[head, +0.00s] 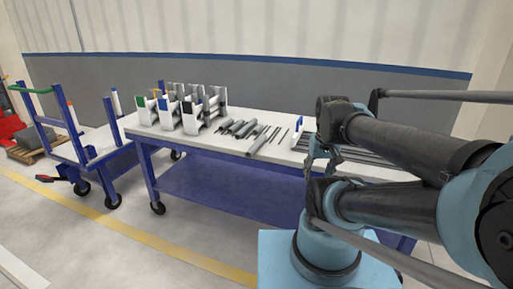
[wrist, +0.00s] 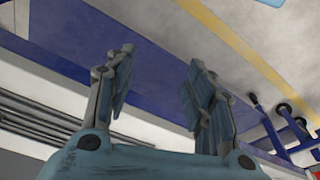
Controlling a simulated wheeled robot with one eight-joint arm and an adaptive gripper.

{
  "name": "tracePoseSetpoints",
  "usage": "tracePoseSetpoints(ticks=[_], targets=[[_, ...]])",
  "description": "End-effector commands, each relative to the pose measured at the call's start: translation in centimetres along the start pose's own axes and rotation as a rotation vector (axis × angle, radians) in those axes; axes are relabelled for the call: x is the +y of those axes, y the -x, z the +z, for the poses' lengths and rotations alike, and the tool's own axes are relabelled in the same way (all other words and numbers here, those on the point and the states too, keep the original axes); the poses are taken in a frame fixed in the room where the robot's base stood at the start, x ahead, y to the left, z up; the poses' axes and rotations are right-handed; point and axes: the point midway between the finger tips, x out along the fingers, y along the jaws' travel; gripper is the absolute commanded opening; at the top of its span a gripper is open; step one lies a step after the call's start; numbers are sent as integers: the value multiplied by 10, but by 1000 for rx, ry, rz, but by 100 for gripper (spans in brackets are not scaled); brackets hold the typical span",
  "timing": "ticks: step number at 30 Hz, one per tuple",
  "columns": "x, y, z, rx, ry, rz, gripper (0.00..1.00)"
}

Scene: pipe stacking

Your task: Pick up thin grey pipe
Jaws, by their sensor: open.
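Several grey pipes (head: 258,138) of different thickness lie on the white tabletop, with thin short ones (head: 283,136) towards the right. Longer thin grey pipes (head: 372,158) lie further right, partly hidden behind my arm. Long grey pipes also show at the left of the wrist view (wrist: 50,130). I cannot tell which single pipe is meant.
White holders (head: 190,115) with green, blue and black markings stand on the left of the table (head: 232,150). A blue-marked holder (head: 297,128) stands near my arm. A blue trolley (head: 85,145) is left of the table. The floor in front is clear.

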Motion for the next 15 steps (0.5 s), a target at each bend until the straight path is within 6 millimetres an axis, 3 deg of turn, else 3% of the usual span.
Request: tracePoseSetpoints(ticks=[9, 15], targets=[[-25, 50, -78, -43, -77, -11, 49], [-49, 72, -131, -73, -132, -12, 49]])
